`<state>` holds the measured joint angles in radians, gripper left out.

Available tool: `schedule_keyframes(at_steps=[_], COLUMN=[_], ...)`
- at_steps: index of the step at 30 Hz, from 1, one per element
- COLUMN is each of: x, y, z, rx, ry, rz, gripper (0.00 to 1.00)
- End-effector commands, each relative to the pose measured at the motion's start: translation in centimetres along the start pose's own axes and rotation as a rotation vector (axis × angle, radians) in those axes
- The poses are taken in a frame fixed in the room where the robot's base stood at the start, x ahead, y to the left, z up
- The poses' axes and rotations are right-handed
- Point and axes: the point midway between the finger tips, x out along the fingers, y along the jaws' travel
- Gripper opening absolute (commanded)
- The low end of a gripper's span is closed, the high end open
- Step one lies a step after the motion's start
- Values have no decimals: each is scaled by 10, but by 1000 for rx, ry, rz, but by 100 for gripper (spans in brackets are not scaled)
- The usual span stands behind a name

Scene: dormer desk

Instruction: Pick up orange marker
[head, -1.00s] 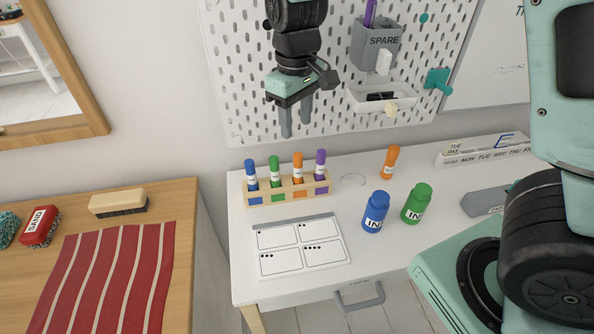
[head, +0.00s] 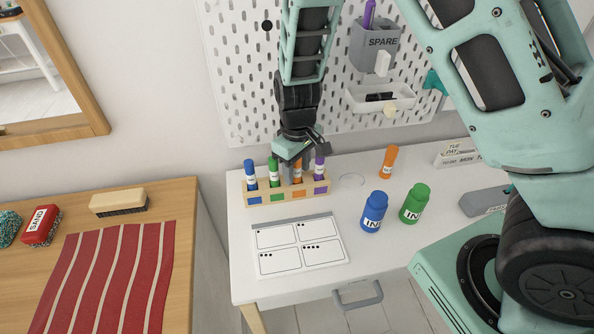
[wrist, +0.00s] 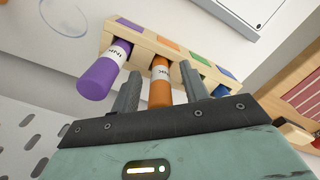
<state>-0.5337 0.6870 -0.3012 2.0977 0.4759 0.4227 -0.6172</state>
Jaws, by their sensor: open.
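The orange marker (wrist: 160,88) stands upright in the wooden rack (head: 288,194), in the slot with the orange patch. In the head view the orange marker (head: 297,174) is partly hidden by my gripper. My gripper (wrist: 160,85) is open, with one finger on each side of the orange marker in the wrist view. I cannot tell whether the fingers touch it. The purple marker (wrist: 104,73) stands beside it in the rack, and it also shows in the head view (head: 319,168). The green marker (head: 274,172) and blue marker (head: 251,174) stand on the other side.
A loose orange bottle-like item (head: 388,161) stands at right on the white desk (head: 400,255). A blue ink bottle (head: 374,211) and green ink bottle (head: 415,204) stand nearby. A card sheet (head: 300,247) lies before the rack. The pegboard (head: 240,80) rises behind.

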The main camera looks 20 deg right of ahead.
Motion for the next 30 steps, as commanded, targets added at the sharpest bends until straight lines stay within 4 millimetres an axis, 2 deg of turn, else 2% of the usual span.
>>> schedule_keyframes(at_steps=[7,8,12,23,26,30], x=[2,2,2,-2,-15,-42], y=[0,0,0,0,-1,0], z=[0,0,0,-1,-2,-2], rx=[0,0,0,-1,-2,-2], ry=[1,1,1,3,6,8], rz=[0,0,0,0,0,0], gripper=[45,39,0,0,0,0])
